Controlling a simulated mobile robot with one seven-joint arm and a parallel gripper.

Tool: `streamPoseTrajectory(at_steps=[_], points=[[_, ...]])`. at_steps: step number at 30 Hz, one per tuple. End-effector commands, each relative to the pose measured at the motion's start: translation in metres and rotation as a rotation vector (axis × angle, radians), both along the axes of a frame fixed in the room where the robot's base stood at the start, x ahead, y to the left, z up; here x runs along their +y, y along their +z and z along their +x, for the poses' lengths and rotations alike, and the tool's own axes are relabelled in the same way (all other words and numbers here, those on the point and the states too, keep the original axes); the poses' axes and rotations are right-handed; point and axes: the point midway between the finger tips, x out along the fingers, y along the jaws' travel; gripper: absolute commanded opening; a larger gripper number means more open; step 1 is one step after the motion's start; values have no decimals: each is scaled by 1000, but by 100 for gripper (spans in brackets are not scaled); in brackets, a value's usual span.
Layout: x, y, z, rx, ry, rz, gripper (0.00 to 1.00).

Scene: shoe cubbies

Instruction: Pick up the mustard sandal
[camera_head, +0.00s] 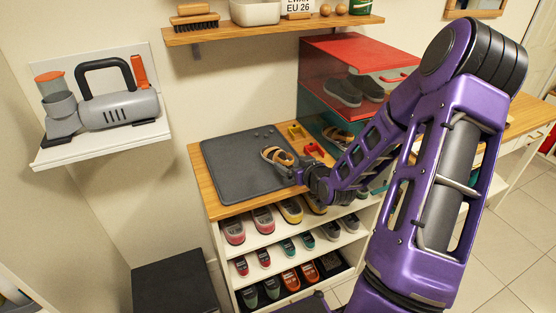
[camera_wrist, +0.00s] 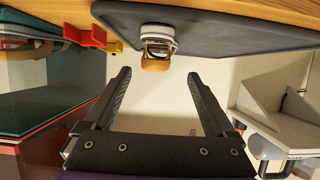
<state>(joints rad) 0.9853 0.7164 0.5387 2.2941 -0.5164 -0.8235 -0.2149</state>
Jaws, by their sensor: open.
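The mustard sandal (camera_head: 276,155) lies on the dark grey mat (camera_head: 228,170) on top of the shoe cubby, near the mat's right side. In the wrist view the sandal (camera_wrist: 156,52) shows end-on at the mat's edge, with a pale band above its mustard part. My gripper (camera_head: 292,174) is just in front of the sandal in the head view. In the wrist view my gripper (camera_wrist: 159,75) has its two dark fingers spread wide, with nothing between them. The sandal appears beyond the fingertips, roughly centred between them. The fingers are small and hard to make out in the head view.
Red and yellow small items (camera_head: 312,149) lie right of the mat. A red-topped teal case (camera_head: 358,52) with shoes stands behind them. Open shelves below hold several shoes. A wall shelf (camera_head: 260,28) hangs above. A grey appliance (camera_head: 120,108) sits on a white shelf at left.

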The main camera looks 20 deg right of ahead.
Motion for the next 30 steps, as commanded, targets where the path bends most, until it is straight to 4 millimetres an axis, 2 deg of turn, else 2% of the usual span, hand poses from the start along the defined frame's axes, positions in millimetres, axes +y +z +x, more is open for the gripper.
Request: streamPoseTrajectory(at_steps=[3, 11, 18, 28, 30], points=[[1, -7, 16, 1, 2, 1, 90], [0, -13, 34, 0, 1, 0, 90], [-3, -25, 67, 1, 1, 0, 90], [-3, -27, 74, 1, 0, -1, 90], [-3, -27, 74, 1, 0, -1, 78]])
